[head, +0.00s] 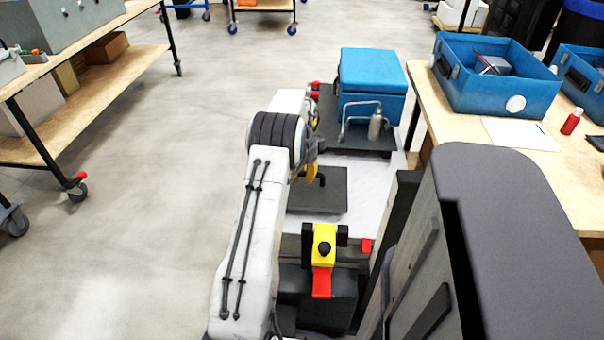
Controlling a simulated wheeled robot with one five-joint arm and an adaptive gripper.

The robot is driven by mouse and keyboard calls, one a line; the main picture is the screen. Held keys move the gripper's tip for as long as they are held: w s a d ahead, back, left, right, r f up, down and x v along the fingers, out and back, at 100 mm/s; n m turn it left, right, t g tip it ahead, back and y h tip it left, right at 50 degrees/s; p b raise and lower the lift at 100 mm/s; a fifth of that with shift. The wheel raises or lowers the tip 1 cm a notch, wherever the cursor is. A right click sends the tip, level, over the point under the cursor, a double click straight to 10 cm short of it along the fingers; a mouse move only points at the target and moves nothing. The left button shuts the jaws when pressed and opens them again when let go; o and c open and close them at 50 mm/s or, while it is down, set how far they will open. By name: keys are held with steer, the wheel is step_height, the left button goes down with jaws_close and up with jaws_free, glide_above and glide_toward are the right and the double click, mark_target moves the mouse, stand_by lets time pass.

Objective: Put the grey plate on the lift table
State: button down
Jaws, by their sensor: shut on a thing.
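The grey plate (318,203) is a flat, dark square in the middle of the head view, over a pale surface. A small black upright piece shows near its far edge. My gripper (312,173) is mostly hidden behind my white arm; a bit of yellow shows at the plate's left side, by the black piece. My gripper is shut on the plate, though the fingertips are not clear. I cannot tell whether the plate touches the surface below it. I cannot make out the lift table for certain.
A blue box (372,72) stands beyond the plate, with a metal handle frame in front. At right, a wooden workbench (437,120) carries blue crates (465,98) and a red bottle (571,122). At left stands a wheeled shelf table (60,120). The floor between is clear.

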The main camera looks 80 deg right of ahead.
mark_target(302, 188)
steer(key=shift+d+f, duration=0.1)
steer(key=shift+f, duration=1.1)
steer(key=shift+f, duration=0.1)
steer(key=c, duration=1.1)
jaws_free()
steer(key=shift+f, duration=0.15)
step_height(302, 188, up, 12)
steer(key=a+p, duration=0.1)
steer(key=p, duration=0.1)
steer(key=shift+a, duration=0.15)
